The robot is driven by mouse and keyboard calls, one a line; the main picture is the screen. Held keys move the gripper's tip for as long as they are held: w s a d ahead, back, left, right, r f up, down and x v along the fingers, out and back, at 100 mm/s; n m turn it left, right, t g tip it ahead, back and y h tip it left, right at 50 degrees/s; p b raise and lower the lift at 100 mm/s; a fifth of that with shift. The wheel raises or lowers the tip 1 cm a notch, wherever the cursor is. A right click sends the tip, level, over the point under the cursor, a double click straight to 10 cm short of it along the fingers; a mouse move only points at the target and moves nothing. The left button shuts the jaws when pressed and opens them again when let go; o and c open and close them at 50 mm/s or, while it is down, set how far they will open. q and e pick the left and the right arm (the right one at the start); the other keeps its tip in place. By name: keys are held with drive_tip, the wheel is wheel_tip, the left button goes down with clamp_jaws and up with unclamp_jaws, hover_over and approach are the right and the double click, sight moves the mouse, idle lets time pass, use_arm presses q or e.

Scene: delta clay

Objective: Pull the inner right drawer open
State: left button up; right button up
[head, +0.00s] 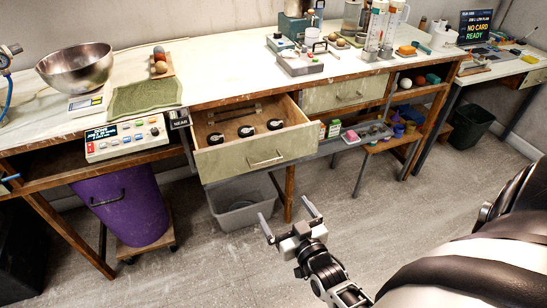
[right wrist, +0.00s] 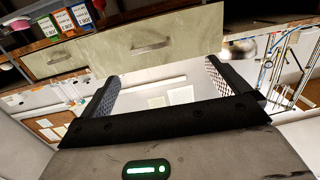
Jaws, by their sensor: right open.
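Two drawers show under the long bench. The right drawer (head: 345,93) is shut, with a pale green front and a metal bar handle (head: 350,96). The left drawer (head: 257,158) is pulled far out and holds three black round items (head: 246,131). My right gripper (head: 282,205) is open and empty, low in front of the open drawer, apart from both handles. In the right wrist view, its spread fingers (right wrist: 163,68) point toward a larger drawer front (right wrist: 180,35) with a handle; a second drawer front (right wrist: 55,58) is at the left. My left gripper is out of view.
The open drawer juts into the room left of the shut one. A grey bin (head: 240,203) stands below it. The floor in front is clear.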

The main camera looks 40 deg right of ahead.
sight(267, 163)
drive_tip(key=shift+m+h, duration=0.4)
drive_tip(key=shift+h, duration=0.3)
drive_tip(key=b+x, duration=0.2)
drive_tip(key=x, duration=0.3)
drive_tip(key=d+b+x, duration=0.1)
drive_tip(key=b+x, duration=0.2)
drive_tip(key=x, duration=0.2)
drive_tip(key=r+b+x, duration=0.1)
drive_tip(key=b+x, duration=0.1)
drive_tip(key=x, duration=0.4)
drive_tip(key=shift+d+b, duration=0.25)
drive_tip(key=shift+b, duration=0.15)
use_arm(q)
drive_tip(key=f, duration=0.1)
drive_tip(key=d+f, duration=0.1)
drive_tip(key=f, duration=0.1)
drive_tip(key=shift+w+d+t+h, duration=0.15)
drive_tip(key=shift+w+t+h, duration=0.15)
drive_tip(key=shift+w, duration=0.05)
